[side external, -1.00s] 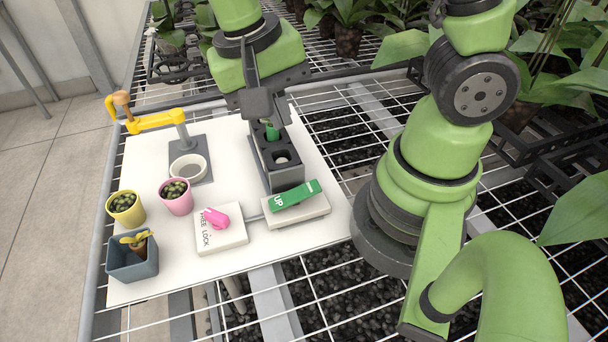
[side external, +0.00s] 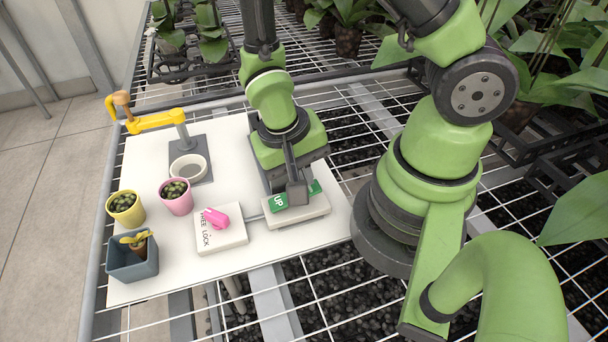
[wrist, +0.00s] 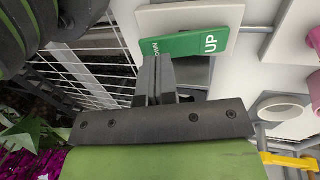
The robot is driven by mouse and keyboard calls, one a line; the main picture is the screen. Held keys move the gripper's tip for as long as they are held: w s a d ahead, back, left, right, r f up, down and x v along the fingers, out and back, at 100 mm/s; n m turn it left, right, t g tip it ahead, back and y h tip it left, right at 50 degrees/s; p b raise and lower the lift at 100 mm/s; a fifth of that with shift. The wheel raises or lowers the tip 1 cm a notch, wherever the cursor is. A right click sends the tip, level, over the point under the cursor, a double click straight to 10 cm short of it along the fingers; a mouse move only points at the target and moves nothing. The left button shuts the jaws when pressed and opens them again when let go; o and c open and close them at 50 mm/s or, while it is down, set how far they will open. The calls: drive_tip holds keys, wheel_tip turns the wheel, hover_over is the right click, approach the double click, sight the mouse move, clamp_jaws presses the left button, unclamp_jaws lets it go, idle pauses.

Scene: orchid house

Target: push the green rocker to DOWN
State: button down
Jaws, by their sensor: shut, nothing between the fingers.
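The green rocker (side external: 278,202) sits on a white base plate (side external: 310,213) at the front right of the white board. Its UP label shows in both views, and in the side view its other end appears raised. In the wrist view the rocker (wrist: 190,45) has further white lettering at its left end, partly cut off by my fingers. The fingertips (wrist: 155,62) are close to the lettered left end in the wrist view. I cannot tell whether they touch it.
A pink knob (side external: 216,217) on a FREE/LOCK plate lies left of the rocker. Pink (side external: 175,196) and yellow (side external: 126,208) pots, a blue-grey planter (side external: 132,260) and a yellow lever (side external: 155,121) stand further left. My gripper hides most of the dark holed block.

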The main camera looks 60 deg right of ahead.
drive_tip(key=shift+s+d+f, duration=0.1)
drive_tip(key=shift+s+f, duration=0.05)
drive_tip(key=shift+f, duration=0.5)
drive_tip(key=shift+s+d+f, duration=0.3)
drive_tip(key=shift+s+d, duration=0.05)
idle(0.7)
drive_tip(key=shift+s+d+f, duration=0.1)
drive_tip(key=shift+f, duration=0.05)
drive_tip(key=shift+r, duration=0.2)
